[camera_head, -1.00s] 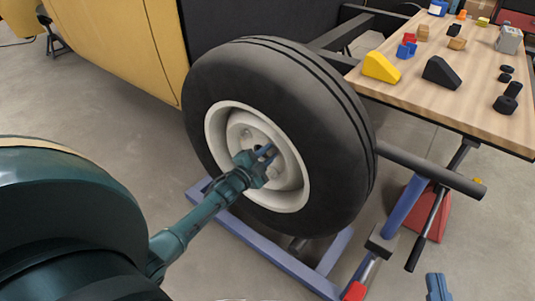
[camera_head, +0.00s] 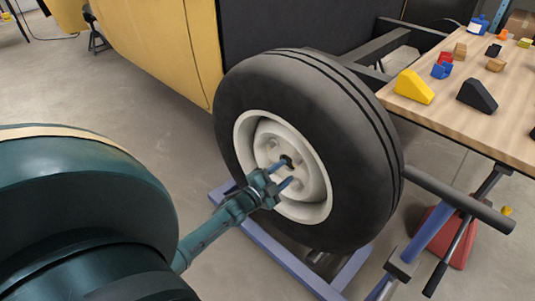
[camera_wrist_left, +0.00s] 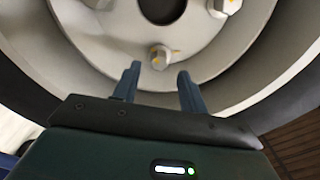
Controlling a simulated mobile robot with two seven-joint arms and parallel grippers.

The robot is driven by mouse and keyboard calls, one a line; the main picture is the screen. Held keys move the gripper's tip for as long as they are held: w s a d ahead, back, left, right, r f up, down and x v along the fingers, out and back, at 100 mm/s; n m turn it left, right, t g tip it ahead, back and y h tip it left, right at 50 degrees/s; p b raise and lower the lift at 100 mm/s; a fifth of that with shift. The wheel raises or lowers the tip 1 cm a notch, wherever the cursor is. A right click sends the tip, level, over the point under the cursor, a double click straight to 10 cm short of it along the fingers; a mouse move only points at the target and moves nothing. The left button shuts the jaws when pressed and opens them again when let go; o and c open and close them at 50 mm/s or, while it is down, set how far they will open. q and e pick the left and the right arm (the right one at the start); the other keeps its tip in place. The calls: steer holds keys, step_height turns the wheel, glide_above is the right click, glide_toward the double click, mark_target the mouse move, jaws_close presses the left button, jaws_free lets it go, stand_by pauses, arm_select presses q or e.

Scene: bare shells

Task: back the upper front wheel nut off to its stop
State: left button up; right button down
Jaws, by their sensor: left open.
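The black-tyred wheel (camera_head: 335,130) has a cream rim (camera_head: 250,125) with a dark central hole (camera_head: 287,160). My left gripper (camera_head: 284,174) is open in front of the hub, its two blue fingers pointing at the wheel. In the left wrist view, a hex nut (camera_wrist_left: 160,57) with a yellow mark sits just beyond and between the open fingertips (camera_wrist_left: 159,74), with no visible contact. Two more nuts show there, at upper right (camera_wrist_left: 225,6) and upper left (camera_wrist_left: 98,3), cut by the frame edge. I cannot tell which is the upper front one. My right gripper is out of view.
A wooden bench (camera_head: 450,115) at right carries a yellow wedge (camera_head: 413,86), a black wedge (camera_head: 477,95) and small parts. A blue frame (camera_head: 275,252) lies under the wheel. A dark bar (camera_head: 460,198) juts out right. A yellow panel (camera_head: 150,40) stands behind left.

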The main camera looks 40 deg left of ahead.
arm_select(q)
steer(key=s+p, duration=0.1)
steer(key=s, duration=0.7)
steer(key=shift+a+p, duration=0.3)
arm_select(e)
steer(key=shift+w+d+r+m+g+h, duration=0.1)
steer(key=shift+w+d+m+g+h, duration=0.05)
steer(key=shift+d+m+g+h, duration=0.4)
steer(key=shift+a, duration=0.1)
